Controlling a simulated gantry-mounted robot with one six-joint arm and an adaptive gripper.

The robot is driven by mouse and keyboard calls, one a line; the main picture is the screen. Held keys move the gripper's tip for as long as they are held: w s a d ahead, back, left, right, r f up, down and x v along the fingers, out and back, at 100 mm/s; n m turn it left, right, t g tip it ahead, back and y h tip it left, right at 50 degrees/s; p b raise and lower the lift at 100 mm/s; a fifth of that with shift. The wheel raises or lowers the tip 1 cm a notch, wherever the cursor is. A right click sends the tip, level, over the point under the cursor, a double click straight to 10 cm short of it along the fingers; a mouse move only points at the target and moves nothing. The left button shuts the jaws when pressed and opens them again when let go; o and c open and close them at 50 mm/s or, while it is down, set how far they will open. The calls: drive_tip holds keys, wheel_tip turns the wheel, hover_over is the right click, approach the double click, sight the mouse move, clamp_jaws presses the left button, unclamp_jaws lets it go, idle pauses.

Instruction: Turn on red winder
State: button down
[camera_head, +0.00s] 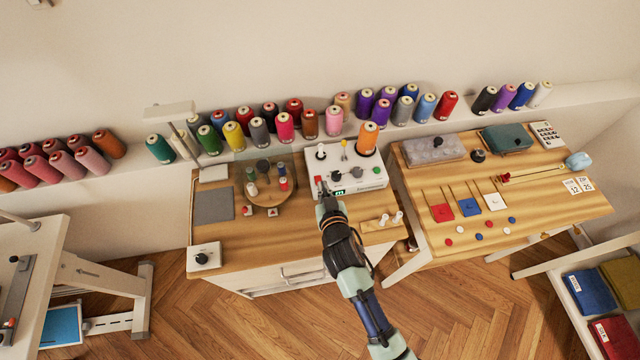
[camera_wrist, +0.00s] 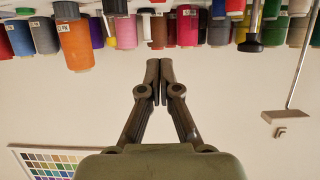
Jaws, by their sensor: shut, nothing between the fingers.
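A round wooden stand with small spools (camera_head: 268,192) sits left of the winder. A white box with a black knob (camera_head: 204,257) is at the table's front left. Several thread cones line the wall shelf (camera_head: 115,181) behind.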

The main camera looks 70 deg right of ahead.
sight(320, 177)
drive_tip(key=b+x, duration=0.1)
drive_tip(key=x, duration=0.5)
drive_tip(key=f, duration=0.1)
drive_tip(key=f+b, duration=0.1)
drive_tip(key=f, duration=0.1)
drive_tip(key=shift+s+a+f, duration=0.15)
drive_tip(key=shift+a+f, duration=0.1)
drive_tip(key=shift+f, duration=0.1)
drive_tip(key=shift+d+f, duration=0.1)
drive_tip(key=shift+f, duration=0.05)
